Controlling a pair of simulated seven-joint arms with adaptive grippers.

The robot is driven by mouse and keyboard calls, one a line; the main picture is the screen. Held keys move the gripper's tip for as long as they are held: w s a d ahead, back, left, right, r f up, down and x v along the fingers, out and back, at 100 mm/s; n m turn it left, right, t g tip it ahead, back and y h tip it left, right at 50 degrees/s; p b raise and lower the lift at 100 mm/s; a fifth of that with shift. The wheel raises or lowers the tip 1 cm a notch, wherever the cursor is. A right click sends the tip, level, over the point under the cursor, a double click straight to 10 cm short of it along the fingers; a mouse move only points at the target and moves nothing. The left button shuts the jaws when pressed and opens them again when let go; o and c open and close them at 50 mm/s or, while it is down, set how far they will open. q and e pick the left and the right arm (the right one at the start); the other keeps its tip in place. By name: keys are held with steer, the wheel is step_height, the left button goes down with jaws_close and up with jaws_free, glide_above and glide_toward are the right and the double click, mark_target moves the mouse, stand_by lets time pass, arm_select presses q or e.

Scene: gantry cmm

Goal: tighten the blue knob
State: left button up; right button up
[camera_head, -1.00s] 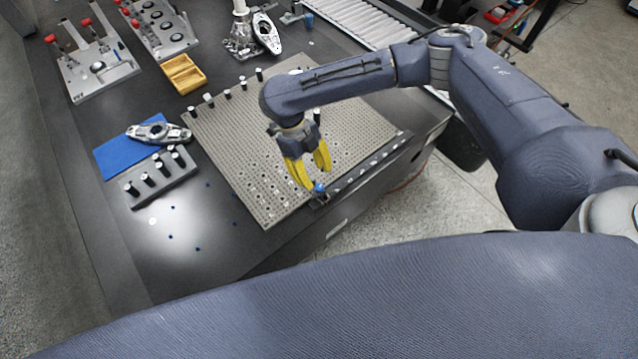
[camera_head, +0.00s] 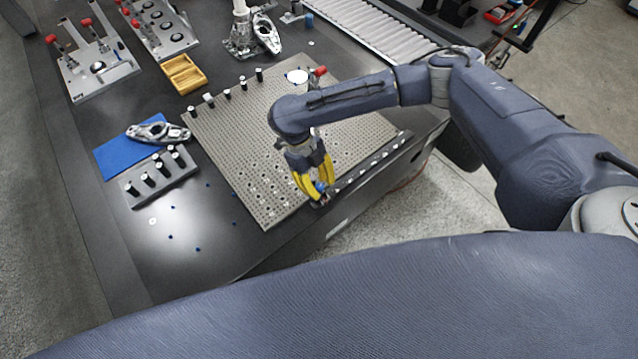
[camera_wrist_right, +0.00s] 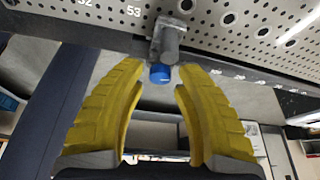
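The blue knob (camera_wrist_right: 160,73) sits on the end of a grey metal fitting (camera_wrist_right: 167,42) at the edge of the perforated plate in the right wrist view. In the head view the blue knob (camera_head: 320,186) shows at the plate's front corner, partly covered by a yellow finger. My right gripper (camera_head: 316,193) points down at it. In the wrist view its yellow fingers (camera_wrist_right: 161,68) stand apart, one on each side of the knob, with a visible gap on both sides. My left gripper is not in view.
The perforated plate (camera_head: 230,150) lies on a dark table, with black pins along its far edge. A pin block (camera_head: 160,178), a blue mat (camera_head: 115,158) with a metal part and a yellow tray (camera_head: 184,75) are at left. The table's front left is mostly clear.

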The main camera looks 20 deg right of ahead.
jaws_close()
steer(key=shift+s+f, duration=0.1)
stand_by(0.3)
steer(key=shift+m, duration=0.5)
steer(key=shift+s+d+f+m+g+y, duration=0.15)
steer(key=shift+m+y, duration=0.35)
steer(key=shift+m, duration=0.65)
steer(key=shift+r+m+g+y, duration=0.1)
steer(key=shift+m+g+y, duration=0.3)
steer(key=shift+m, duration=1.05)
steer(key=shift+o, duration=1.8)
jaws_free()
steer(key=shift+w, duration=0.2)
